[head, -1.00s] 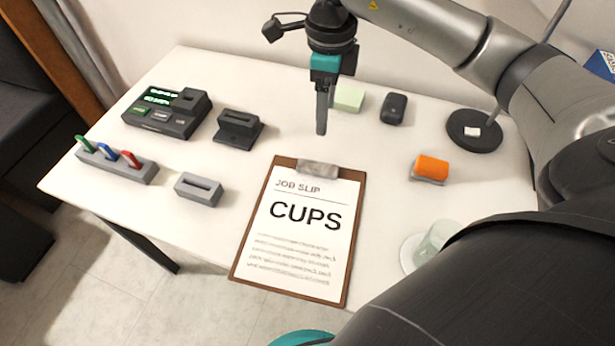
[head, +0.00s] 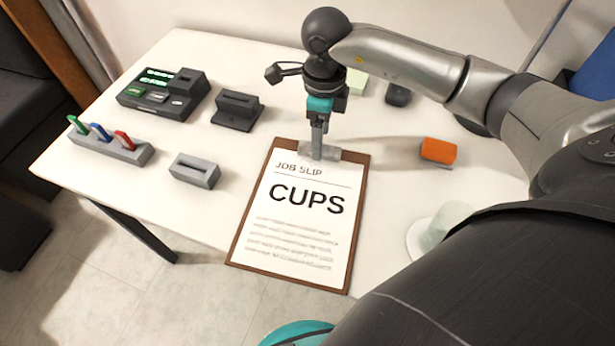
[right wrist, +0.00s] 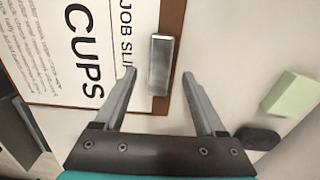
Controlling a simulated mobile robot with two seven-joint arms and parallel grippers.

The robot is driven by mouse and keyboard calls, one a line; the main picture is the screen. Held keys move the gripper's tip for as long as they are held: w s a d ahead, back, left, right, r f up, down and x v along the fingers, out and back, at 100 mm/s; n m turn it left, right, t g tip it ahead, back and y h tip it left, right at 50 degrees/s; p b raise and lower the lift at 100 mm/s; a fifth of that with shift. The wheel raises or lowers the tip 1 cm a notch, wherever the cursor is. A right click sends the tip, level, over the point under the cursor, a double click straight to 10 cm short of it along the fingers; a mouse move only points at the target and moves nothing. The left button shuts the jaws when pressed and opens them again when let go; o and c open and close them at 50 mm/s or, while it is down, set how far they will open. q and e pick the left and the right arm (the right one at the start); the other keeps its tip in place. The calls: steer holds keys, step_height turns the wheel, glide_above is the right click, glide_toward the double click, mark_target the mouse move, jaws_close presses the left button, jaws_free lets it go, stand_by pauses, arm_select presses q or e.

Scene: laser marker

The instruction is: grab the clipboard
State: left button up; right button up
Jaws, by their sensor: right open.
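The brown clipboard (head: 240,250) lies flat on the white table, holding a white paper that reads "JOB SLIP" and "CUPS". Its metal clip (head: 331,153) is at its far edge. My right gripper (head: 317,155) points down at the clip. In the right wrist view the right gripper (right wrist: 160,72) is open, with one finger on each side of the clip (right wrist: 161,65). I cannot tell whether the fingers touch it. My left gripper is not in view.
A device with green displays (head: 162,95), a dark slotted block (head: 237,110), a grey slotted block (head: 195,170) and a rack with coloured sticks (head: 112,148) stand left. An orange object (head: 438,151) and a pale cup (head: 447,222) are right. A pale green block (right wrist: 291,93) is beyond the clipboard.

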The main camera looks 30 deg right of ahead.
steer(key=shift+f+b, duration=0.3)
steer(key=shift+f, duration=0.95)
steer(key=shift+c, duration=0.3)
jaws_close()
